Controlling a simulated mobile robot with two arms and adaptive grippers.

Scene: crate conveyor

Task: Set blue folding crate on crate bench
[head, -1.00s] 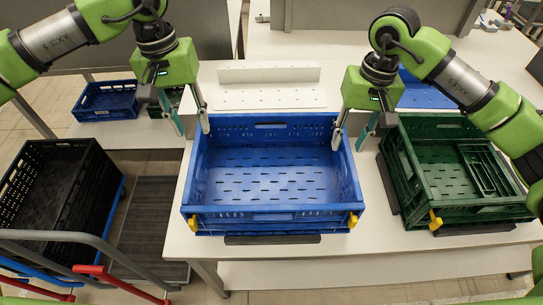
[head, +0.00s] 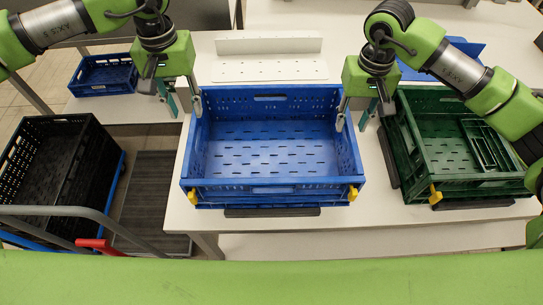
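The blue folding crate (head: 272,187) stands unfolded, upright and empty on the white bench (head: 290,224) in the middle of the head view, with yellow latches at its front corners. My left gripper (head: 184,108) is at the crate's left wall, near the back corner. Its fingers are apart, one at the wall's rim and one outside. My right gripper (head: 353,122) is at the right wall, also toward the back, with its fingers apart in the same way. Whether either finger touches the wall cannot be told.
A green crate (head: 470,188) stands close on the right. A white perforated plate (head: 270,70) lies behind the blue crate. A black crate (head: 98,178) is on a cart at the left. A smaller blue crate (head: 104,88) is at the back left.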

